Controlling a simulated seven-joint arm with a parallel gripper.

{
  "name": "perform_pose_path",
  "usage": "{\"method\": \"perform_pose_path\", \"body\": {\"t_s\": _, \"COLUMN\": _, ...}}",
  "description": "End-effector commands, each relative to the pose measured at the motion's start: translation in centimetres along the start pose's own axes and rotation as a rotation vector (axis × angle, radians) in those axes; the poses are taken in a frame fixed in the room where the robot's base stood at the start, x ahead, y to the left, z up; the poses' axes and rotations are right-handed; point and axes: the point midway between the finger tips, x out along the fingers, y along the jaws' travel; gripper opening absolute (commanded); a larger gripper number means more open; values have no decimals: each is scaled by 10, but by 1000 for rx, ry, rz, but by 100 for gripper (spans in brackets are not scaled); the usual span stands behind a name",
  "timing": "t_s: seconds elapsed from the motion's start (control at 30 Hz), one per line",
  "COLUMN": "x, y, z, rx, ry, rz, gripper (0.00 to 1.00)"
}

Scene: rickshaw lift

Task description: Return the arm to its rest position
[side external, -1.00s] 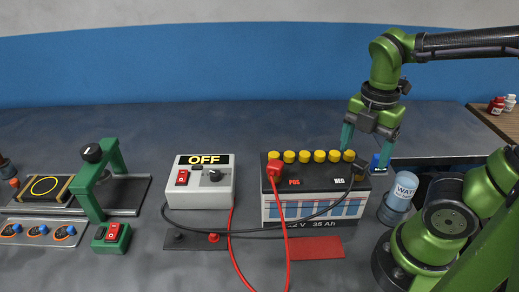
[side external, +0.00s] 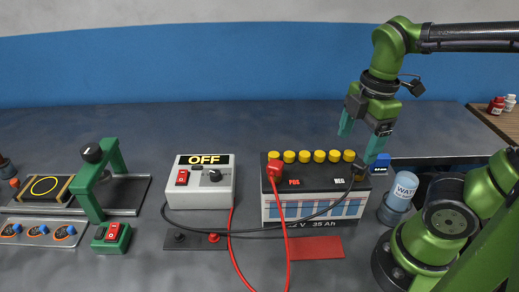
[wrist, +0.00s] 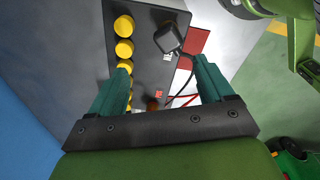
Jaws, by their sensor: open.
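My gripper (side external: 361,141) is open and empty, with teal fingers pointing down. It hangs above and behind the right end of the battery in the side view, apart from it as far as I can tell. In the wrist view my gripper (wrist: 160,85) has its fingers spread wide with nothing held between them. The battery (side external: 312,207) is a dark-topped box with a row of yellow caps (side external: 304,157), a red clamp on POS (side external: 275,168) and a black clamp on NEG (side external: 357,167). The black clamp also shows in the wrist view (wrist: 167,39).
A charger box (side external: 205,191) reading OFF stands left of the battery, with red and black cables running between. A green press (side external: 103,180) is at left. The bench behind is clear.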

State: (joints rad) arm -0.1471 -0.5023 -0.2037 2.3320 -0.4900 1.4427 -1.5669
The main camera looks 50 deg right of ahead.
Motion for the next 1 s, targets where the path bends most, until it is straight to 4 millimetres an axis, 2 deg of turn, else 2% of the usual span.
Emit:
{"method": "perform_pose_path", "body": {"t_s": 0.3, "x": -3, "y": 9, "z": -40, "rx": 828, "ry": 266, "rz": 102, "gripper": 81}}
{"method": "perform_pose_path", "body": {"t_s": 0.5, "x": -12, "y": 13, "z": -60, "rx": 1272, "ry": 473, "rz": 80, "gripper": 81}}
{"method": "perform_pose_path", "body": {"t_s": 0.67, "x": -21, "y": 12, "z": -69, "rx": 1453, "ry": 599, "rz": 59, "gripper": 81}}
{"method": "perform_pose_path", "body": {"t_s": 1.0, "x": -24, "y": 10, "z": -68, "rx": 1453, "ry": 613, "rz": 72, "gripper": 81}}
